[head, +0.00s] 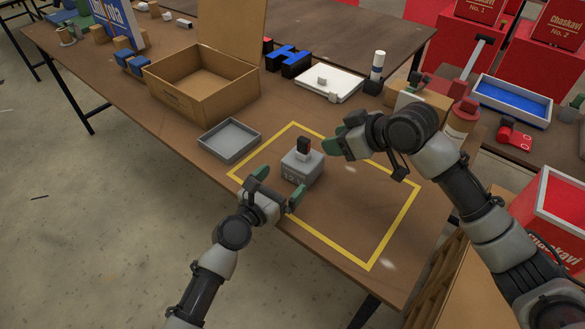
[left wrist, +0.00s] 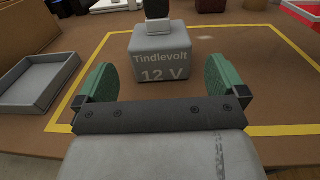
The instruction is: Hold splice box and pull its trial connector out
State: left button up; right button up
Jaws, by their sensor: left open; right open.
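The splice box (head: 301,168) is a small grey block standing inside a yellow taped square on the table. In the left wrist view the box (left wrist: 166,66) reads "Tindlevolt 12 V".
An empty grey tray (head: 229,140) lies left of the box, at the tape's corner. Behind it is an open cardboard box (head: 200,85). A white board (head: 331,83) and a red-brown bottle (head: 461,121) stand farther back. The right part of the taped square is clear.

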aim_at(312, 150)
pick_arm(q)
jog(key=x, duration=0.8)
jog(key=shift+w+d, duration=0.1)
jog(key=shift+w, duration=0.15)
jog(key=shift+c, duration=0.5)
jog(key=c, duration=0.7)
jog(key=o, duration=0.4)
jog(key=c, duration=0.4)
pick_arm(e)
jog(key=shift+o, duration=0.3)
jog(key=w+a+g+h, duration=0.1)
jog(key=a, duration=0.1)
jog(key=w+a+g+h, duration=0.1)
jog(key=w+a+h, duration=0.1)
jog(key=shift+a+f, duration=0.1)
jog(key=shift+w+a+f, duration=0.1)
jog(key=shift+a+f, duration=0.05)
jog(key=shift+a, duration=0.05)
jog(key=shift+g, duration=0.3)
jog(key=shift+x, duration=3.3)
